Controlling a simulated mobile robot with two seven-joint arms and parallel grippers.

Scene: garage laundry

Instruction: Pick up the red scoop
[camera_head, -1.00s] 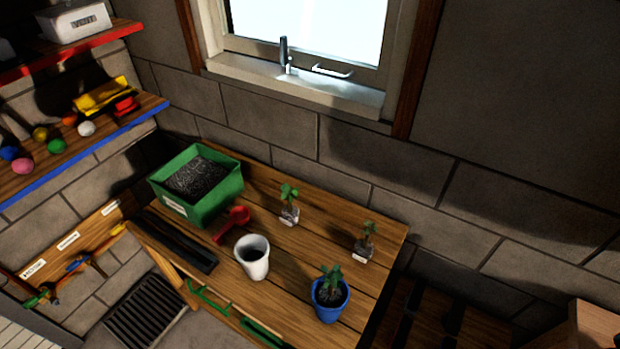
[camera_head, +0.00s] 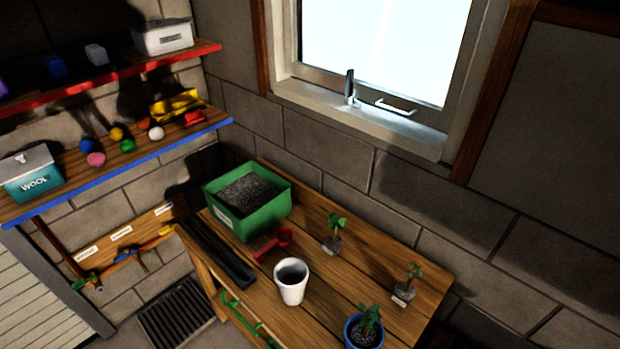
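The red scoop (camera_head: 274,243) lies on the wooden workbench (camera_head: 317,288), in front of the green box (camera_head: 270,208) of dark soil. Its round bowl is toward the right and its handle points to the lower left. The white cup (camera_head: 291,281) stands just in front of it. Neither of my grippers shows in the head view.
A black tray (camera_head: 216,250) lies at the bench's left edge. Small plants (camera_head: 333,235) (camera_head: 406,284) stand to the right, with a blue potted plant (camera_head: 365,329) at the front. Shelves (camera_head: 178,139) with balls and boxes hang on the left wall.

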